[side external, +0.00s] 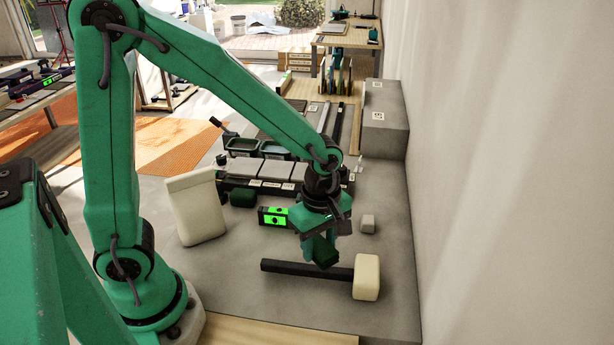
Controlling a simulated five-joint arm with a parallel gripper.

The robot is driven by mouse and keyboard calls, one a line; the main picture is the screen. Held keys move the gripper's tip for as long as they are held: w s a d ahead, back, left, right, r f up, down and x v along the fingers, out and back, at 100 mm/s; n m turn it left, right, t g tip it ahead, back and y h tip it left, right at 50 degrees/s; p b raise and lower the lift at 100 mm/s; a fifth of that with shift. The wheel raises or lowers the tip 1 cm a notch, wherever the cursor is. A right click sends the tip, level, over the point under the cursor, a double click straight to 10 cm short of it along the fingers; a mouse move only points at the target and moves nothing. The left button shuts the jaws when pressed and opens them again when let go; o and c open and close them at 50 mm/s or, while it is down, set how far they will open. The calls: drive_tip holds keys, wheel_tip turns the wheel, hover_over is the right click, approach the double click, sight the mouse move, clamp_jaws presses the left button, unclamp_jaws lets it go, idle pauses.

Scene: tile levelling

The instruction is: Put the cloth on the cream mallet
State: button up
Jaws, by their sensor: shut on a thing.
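The cream mallet lies on the grey floor slab, its cream head (366,277) to the right and its black handle (293,267) pointing left. My gripper (322,249) points down over the right part of the handle, close to the head. It is shut on a small dark green bundle (326,263), which looks like the cloth. The bundle is low, at or just above the handle; I cannot tell whether they touch. My fingers hide much of it.
A large cream block (195,208) leans at the left, with a dark green block (243,197) beside it. A green-lit device (274,216) stands behind my gripper. A small pale block (367,223) sits right. A wall bounds the right.

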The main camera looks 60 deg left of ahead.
sight(320, 256)
drive_tip(key=shift+w+a+f, duration=0.3)
drive_tip(key=shift+w+a, duration=0.05)
drive_tip(key=shift+f, duration=2)
drive_tip(key=shift+f, duration=0.1)
drive_tip(key=o, duration=1)
drive_tip(key=shift+c, duration=0.2)
wheel_tip(320, 256, up, 12)
drive_tip(key=shift+r, duration=0.15)
